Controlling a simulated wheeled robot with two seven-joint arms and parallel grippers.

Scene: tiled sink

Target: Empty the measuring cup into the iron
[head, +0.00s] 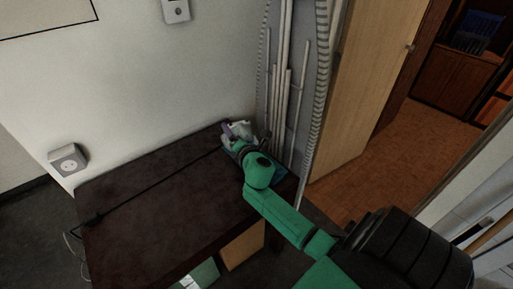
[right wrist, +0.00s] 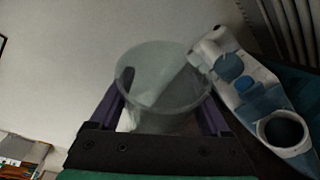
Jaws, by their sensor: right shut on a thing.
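The measuring cup (right wrist: 160,95) is a translucent, pale grey-green vessel in the right wrist view. My right gripper (right wrist: 165,112) is shut on it, with a purple finger on each side. I cannot tell whether there is liquid in it. The white and blue iron (right wrist: 245,88) is just right of the cup, and its narrow white end overlaps the cup's rim in the picture. I cannot tell whether they touch. In the head view my right gripper (head: 236,138) is over the table's far right corner, where cup and iron are small and hard to separate. My left gripper is not in view.
The dark table (head: 160,200) is mostly clear, with a black cord (head: 155,188) across it. A teal surface (head: 280,171) lies under my right arm at the corner. White pipes (head: 283,80) stand close behind that corner. A wall socket (head: 68,160) is at left.

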